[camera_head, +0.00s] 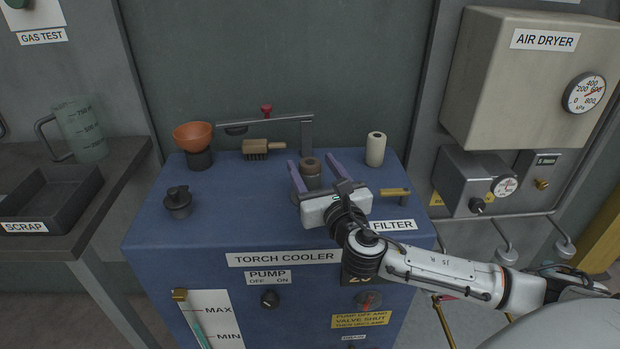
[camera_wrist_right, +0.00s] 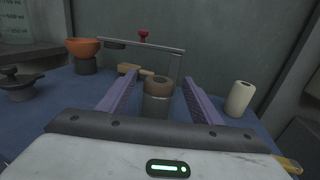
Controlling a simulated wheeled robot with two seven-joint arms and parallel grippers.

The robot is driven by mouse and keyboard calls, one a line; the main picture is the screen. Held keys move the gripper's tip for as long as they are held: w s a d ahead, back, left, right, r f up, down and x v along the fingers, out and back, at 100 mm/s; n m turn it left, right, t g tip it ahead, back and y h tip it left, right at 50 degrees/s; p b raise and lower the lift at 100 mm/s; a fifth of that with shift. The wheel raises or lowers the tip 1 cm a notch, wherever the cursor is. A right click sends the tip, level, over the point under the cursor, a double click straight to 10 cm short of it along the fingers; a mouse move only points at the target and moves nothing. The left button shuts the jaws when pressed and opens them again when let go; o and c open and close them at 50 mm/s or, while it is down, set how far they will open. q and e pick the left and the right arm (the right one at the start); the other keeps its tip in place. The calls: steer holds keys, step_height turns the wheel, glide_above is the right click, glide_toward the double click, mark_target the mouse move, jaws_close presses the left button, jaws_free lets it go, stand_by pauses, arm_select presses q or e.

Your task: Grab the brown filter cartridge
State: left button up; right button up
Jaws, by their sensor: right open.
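The brown filter cartridge (camera_head: 310,166) stands upright in a grey holder on top of the blue torch cooler (camera_head: 225,215). It also shows in the right wrist view (camera_wrist_right: 158,87), straight ahead between the fingers. My right gripper (camera_head: 308,168) is open, with one purple finger on each side of the cartridge. In the right wrist view the fingers (camera_wrist_right: 158,95) show gaps to the cartridge on both sides. The lower part of the cartridge is hidden in the holder. My left gripper is not in view.
A white cartridge (camera_head: 376,149) stands to the right. A grey lever arm (camera_head: 265,123) with a red knob (camera_head: 266,110) spans behind. An orange bowl (camera_head: 193,136), a brush (camera_head: 263,149) and a dark cap (camera_head: 178,201) stand to the left. The cooler's front left top is clear.

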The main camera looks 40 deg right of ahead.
steer(key=c, duration=1.2)
